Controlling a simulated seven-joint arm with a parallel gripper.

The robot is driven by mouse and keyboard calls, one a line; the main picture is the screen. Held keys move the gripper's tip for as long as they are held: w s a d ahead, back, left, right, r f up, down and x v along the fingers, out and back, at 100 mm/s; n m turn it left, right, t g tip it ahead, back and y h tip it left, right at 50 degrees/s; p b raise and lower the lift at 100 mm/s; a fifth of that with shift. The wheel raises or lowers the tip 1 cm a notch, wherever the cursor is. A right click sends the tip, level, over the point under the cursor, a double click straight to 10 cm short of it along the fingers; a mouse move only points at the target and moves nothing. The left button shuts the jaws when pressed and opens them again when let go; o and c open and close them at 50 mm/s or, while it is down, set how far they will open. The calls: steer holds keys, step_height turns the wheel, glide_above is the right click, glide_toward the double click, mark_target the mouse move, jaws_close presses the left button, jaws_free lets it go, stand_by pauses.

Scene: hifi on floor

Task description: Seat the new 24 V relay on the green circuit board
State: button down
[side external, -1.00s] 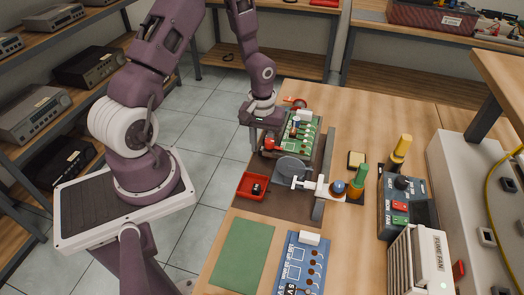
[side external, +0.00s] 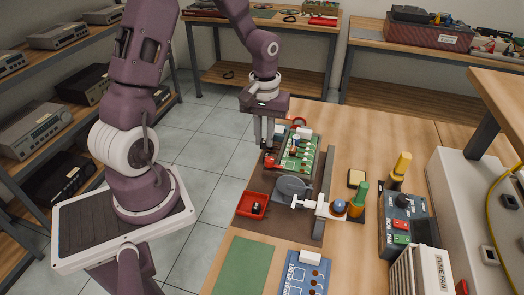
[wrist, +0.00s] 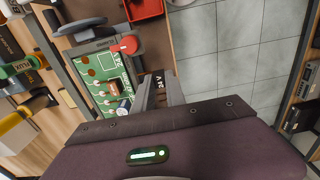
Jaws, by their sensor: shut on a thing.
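The green circuit board (side external: 300,152) is held in a dark frame with a red knob (side external: 270,161) at its near left corner. It also shows in the wrist view (wrist: 92,65), with several components on it. My gripper (side external: 267,142) points down beside the board's left edge, above the knob. In the wrist view my gripper (wrist: 164,88) is shut on a dark piece marked 24 V, the relay (wrist: 158,84). Most of the relay is hidden by the fingers. I cannot tell from the side external view how high it is above the frame.
A red tray (side external: 241,205) with a small black piece (side external: 257,208) lies nearer the camera. A round grey disc (side external: 292,188), a white holder, and green- and yellow-handled tools stand close by. A green mat (side external: 245,266) and blue board (side external: 304,275) lie at the front. Floor is open at left.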

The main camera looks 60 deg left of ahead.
steer(key=d+r, duration=0.1)
steer(key=d, duration=0.1)
steer(key=w+d+r, duration=0.1)
steer(key=d+r, duration=0.1)
steer(key=d, duration=0.1)
steer(key=w+d+r, duration=0.1)
steer(key=d+r, duration=0.1)
steer(key=d, duration=0.1)
steer(key=shift+w+r, duration=0.15)
steer(key=shift+w, duration=0.1)
steer(key=shift+d, duration=0.2)
steer(key=shift+f, duration=2.7)
steer(key=shift+f, duration=0.15)
